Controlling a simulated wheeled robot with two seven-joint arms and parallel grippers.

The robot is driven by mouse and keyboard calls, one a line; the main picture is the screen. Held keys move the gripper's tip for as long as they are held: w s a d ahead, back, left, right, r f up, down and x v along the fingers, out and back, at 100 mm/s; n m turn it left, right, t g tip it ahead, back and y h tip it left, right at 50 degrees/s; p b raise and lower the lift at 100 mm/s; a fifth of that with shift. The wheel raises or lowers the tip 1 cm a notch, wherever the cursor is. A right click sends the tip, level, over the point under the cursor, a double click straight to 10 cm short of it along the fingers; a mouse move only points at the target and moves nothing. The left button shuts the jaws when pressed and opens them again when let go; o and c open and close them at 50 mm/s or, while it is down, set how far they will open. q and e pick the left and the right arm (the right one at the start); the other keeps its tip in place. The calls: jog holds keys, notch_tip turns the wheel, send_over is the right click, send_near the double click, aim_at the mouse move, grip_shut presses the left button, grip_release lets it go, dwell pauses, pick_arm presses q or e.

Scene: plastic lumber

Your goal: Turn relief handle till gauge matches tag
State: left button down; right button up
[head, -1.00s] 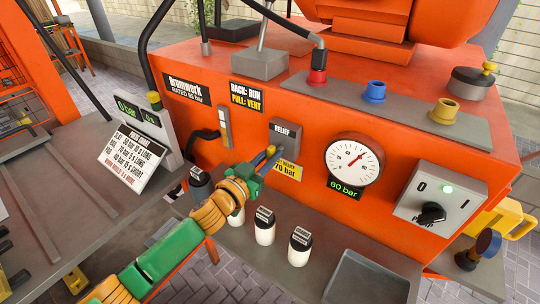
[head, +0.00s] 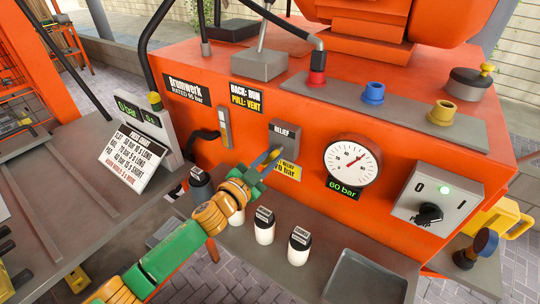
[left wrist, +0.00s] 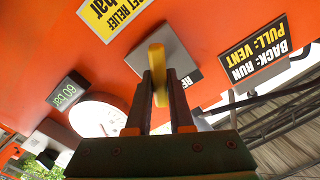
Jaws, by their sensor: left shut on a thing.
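The relief valve, a grey block labelled RELIEF (head: 284,133), sits on the front of the orange machine. Its yellow handle (left wrist: 158,62) is between the fingers of my left gripper (head: 268,160) and mostly hidden in the head view. In the left wrist view the gripper (left wrist: 160,88) is shut on this handle. The yellow tag (head: 289,171) beside the valve is partly covered by my gripper; its visible text ends in "0 bar". The round gauge (head: 352,158) has a red needle pointing up and right. The display (head: 342,189) below it reads 60 bar.
The pump switch box (head: 436,200) with a lit green lamp is at the right. Several black-and-white bottles (head: 299,246) stand on the shelf below. A grey tray (head: 368,280) lies at the front. A press chart (head: 136,156) stands at the left.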

aim_at(270, 161)
pick_arm(q)
jog(key=m, duration=0.5)
jog(key=shift+d+f+m, duration=0.1)
jog(key=shift+m, duration=0.2)
jog(key=shift+f+m, duration=0.1)
jog(key=shift+m, duration=2.1)
jog(key=c, duration=1)
grip_release()
jog(key=shift+o, duration=1)
jog(key=shift+d+f, duration=0.1)
jog(key=v, duration=0.7)
